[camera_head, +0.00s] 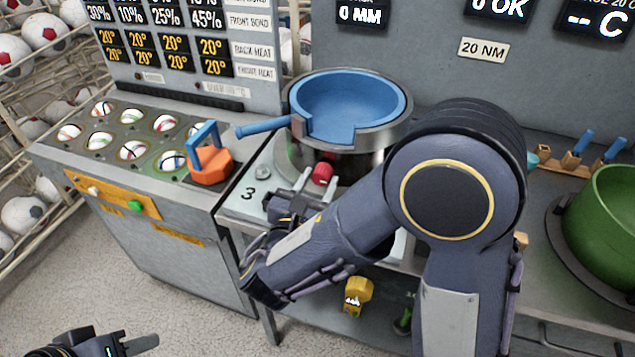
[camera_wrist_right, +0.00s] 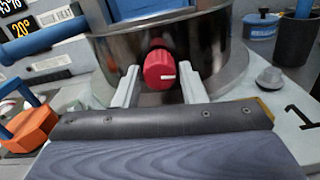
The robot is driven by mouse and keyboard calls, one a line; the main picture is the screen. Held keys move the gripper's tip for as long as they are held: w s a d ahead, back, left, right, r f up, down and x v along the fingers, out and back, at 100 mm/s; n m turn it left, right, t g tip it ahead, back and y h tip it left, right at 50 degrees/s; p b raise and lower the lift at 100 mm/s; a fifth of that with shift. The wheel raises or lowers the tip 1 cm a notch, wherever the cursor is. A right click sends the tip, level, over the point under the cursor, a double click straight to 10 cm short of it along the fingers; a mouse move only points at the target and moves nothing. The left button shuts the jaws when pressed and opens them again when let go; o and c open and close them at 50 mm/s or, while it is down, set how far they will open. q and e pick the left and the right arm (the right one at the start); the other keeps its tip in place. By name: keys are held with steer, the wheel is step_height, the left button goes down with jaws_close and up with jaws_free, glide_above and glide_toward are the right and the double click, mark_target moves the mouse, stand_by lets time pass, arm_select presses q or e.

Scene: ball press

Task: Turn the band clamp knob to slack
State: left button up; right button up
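The red band clamp knob (camera_head: 322,173) sits on the front of the round steel band (camera_head: 362,163) below a blue bowl (camera_head: 345,103). In the right wrist view the knob (camera_wrist_right: 159,68) shows a white mark pointing right. My right gripper (camera_head: 307,187) is at the knob, fingers pointing toward the band. In the right wrist view its two fingers (camera_wrist_right: 160,84) are spread, one on each side of the knob, with gaps between; they do not grip it. My left gripper (camera_head: 128,345) is low at the bottom left, far from the knob; its opening is unclear.
A blue handle (camera_head: 262,124) sticks out left of the bowl. An orange block with a blue handle (camera_head: 211,165) stands on the left machine beside several balls. A small grey knob (camera_wrist_right: 269,78) is right of the band. A green pot (camera_head: 605,215) is far right.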

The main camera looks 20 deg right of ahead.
steer(key=c, duration=0.6)
steer(key=shift+r+n+p, duration=0.2)
steer(key=shift+n+p, duration=0.2)
steer(key=shift+p, duration=0.25)
steer(key=shift+n+p, duration=0.3)
steer(key=shift+p, duration=0.05)
steer(key=shift+f, duration=0.2)
steer(key=o, duration=1)
steer(key=shift+b+v, duration=0.55)
steer(key=shift+v, duration=3.4)
